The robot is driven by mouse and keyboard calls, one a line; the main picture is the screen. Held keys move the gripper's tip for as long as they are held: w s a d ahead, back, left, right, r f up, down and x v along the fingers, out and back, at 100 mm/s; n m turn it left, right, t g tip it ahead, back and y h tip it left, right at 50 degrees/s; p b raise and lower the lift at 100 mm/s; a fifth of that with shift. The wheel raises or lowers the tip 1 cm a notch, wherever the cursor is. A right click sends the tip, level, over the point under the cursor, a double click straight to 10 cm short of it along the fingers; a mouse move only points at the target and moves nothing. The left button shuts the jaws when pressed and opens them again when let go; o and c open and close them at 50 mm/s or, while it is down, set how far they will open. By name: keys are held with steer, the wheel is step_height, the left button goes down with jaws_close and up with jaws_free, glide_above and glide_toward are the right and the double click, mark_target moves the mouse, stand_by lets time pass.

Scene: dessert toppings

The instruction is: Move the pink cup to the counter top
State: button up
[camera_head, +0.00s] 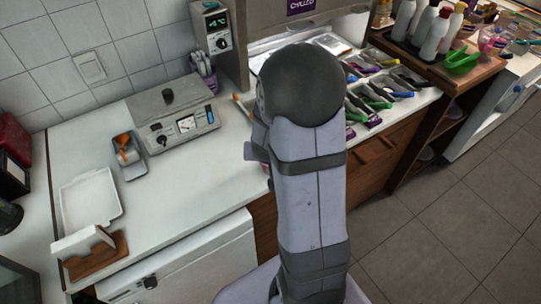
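The white counter top (185,195) runs along the wall at the left, with a broad bare stretch. My arm stands upright in the middle of the view and hides what lies behind it. My gripper cannot be made out. No pink cup can be clearly identified. A small pinkish item (487,42) shows among the things at the upper right, too small to tell what it is. A small sliver of red shows at the left edge of my arm and is mostly hidden.
A grey appliance (172,118) with a lidded top stands by the wall. A small container with an orange item (128,155), a white tray (90,200) and a wooden holder (98,262) are at the left. Topping bins with coloured handles (385,90) and bottles (432,35) are at the right.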

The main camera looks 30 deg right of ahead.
steer(key=o, duration=1.5)
steer(key=shift+r, duration=0.15)
step_height(320, 180, up, 8)
steer(key=p, duration=0.8)
steer(key=shift+p, duration=0.3)
